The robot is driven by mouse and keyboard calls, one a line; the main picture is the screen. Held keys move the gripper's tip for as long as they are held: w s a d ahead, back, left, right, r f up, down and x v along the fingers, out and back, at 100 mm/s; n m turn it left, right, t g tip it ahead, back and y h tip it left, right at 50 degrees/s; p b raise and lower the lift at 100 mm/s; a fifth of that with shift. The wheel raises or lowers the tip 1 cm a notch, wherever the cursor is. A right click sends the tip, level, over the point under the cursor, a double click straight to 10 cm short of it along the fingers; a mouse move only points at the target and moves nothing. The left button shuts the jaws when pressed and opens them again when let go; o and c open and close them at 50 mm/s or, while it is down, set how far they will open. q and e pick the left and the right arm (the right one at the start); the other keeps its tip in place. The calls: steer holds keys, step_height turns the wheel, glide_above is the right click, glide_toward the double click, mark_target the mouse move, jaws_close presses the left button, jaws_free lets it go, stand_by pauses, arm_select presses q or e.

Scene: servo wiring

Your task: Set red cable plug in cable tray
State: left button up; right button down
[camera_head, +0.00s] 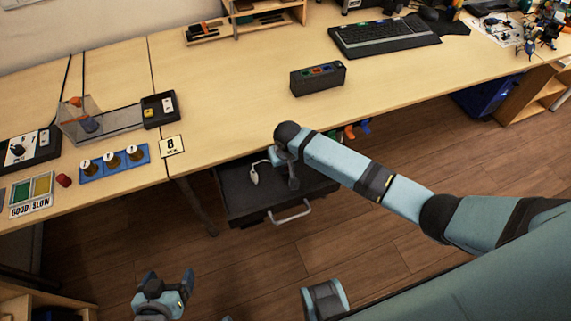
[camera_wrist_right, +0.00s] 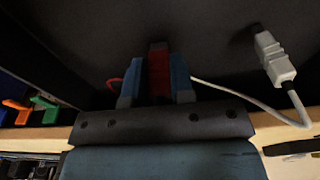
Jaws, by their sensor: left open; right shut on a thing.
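My right gripper (camera_head: 291,184) reaches down over the dark open cable tray (camera_head: 240,208) under the desk edge. In the right wrist view the gripper (camera_wrist_right: 157,80) is shut on a red plug (camera_wrist_right: 159,72), between its two blue fingers. A short piece of red cable (camera_wrist_right: 113,83) shows beside the fingers. The plug is hidden in the head view, and I cannot tell whether it touches the tray floor. A white cable plug (camera_head: 253,175) lies in the tray, and it also shows in the right wrist view (camera_wrist_right: 275,57). My left gripper (camera_head: 168,284) is open and empty over the floor.
A black box with coloured sockets (camera_head: 318,78) stands on the desk (camera_head: 225,85), with a keyboard (camera_head: 385,36) behind it. Button panels and a blue strip with knobs (camera_head: 114,163) are at the left. Orange and green hooks (camera_wrist_right: 42,108) hang beside the tray. The tray handle (camera_head: 291,214) faces me.

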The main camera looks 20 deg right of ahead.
mark_target(287, 176)
steer(key=c, duration=1)
jaws_free()
step_height(287, 176, up, 12)
steer(key=s+p, duration=0.1)
steer(key=p, duration=0.1)
steer(key=s+a+f+n+t+y, duration=0.1)
steer(key=s+a+f+t+y, duration=0.3)
steer(key=s+f, duration=0.5)
steer(key=s+d+r+t, duration=0.1)
steer(key=s, duration=0.3)
steer(key=s+d+r+t, duration=0.1)
steer(key=s+d+t, duration=0.1)
steer(key=s, duration=0.3)
steer(key=s+d+r+n+t, duration=0.1)
steer(key=s+d+t, duration=0.1)
steer(key=s, duration=0.3)
steer(key=shift+r+h, duration=0.2)
steer(key=shift+h, duration=0.2)
